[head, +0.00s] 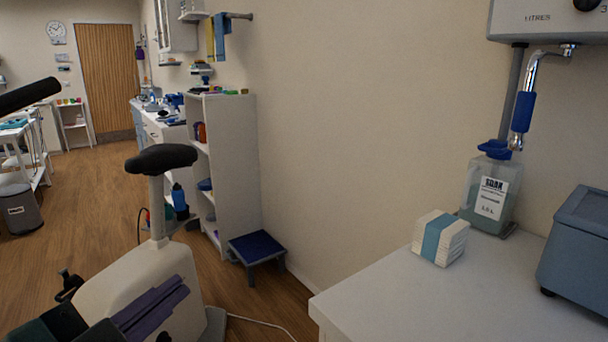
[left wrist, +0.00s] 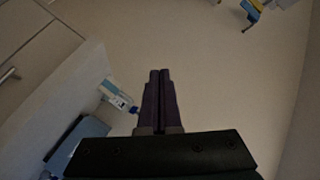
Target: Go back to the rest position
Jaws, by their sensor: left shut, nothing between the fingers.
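My left gripper (head: 180,285) comes in at the lower left of the head view, with a dark body and long purple fingers. The fingers lie side by side and are shut, with nothing between them. In the left wrist view the same fingers (left wrist: 160,74) point up the picture, together and empty, against a plain beige wall. In the head view the gripper shows in front of the cream body of an exercise bike (head: 160,265); whether they touch, I cannot tell. My right gripper is not in view.
A white counter (head: 400,310) at right holds a paper stack (head: 440,238), a soap bottle (head: 491,195) and a blue-grey box (head: 580,245). A blue-topped step stool (head: 257,246) stands by a white shelf (head: 236,150). A cable (head: 262,321) lies on the floor. Open floor lies at left.

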